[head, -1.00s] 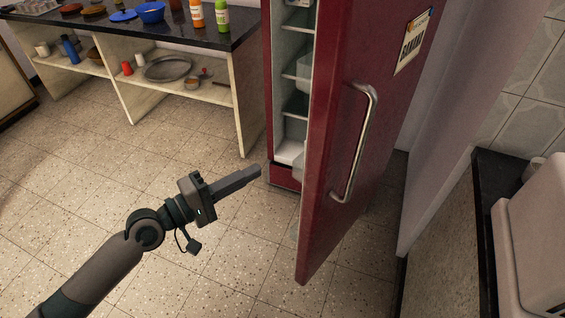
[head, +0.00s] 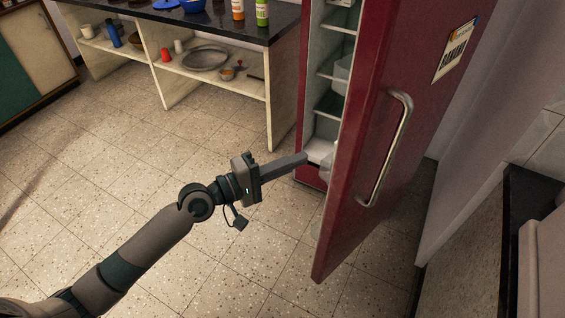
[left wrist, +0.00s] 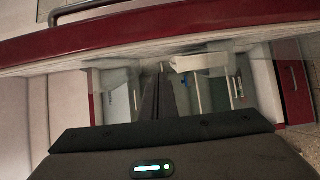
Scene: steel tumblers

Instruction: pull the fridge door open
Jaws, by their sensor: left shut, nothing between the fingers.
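The red fridge door (head: 365,190) stands partly open in the head view, its inner side facing left. Its curved metal handle (head: 394,150) is on the outer face, and no gripper touches it. The fridge interior (head: 330,104) shows white shelves left of the door edge. My left gripper (head: 303,157) is shut and empty, its tip in front of the opening, close to the door's inner side. In the left wrist view, the dark fingers (left wrist: 158,97) lie together, and the door (left wrist: 150,30) crosses the top. Contact with the door cannot be told. My right gripper is not in view.
A dark-topped counter (head: 225,25) with bottles, bowls and open shelves stands left of the fridge. A wall panel (head: 465,150) and another counter (head: 520,185) bound the right side. The tiled floor (head: 110,175) in front is clear.

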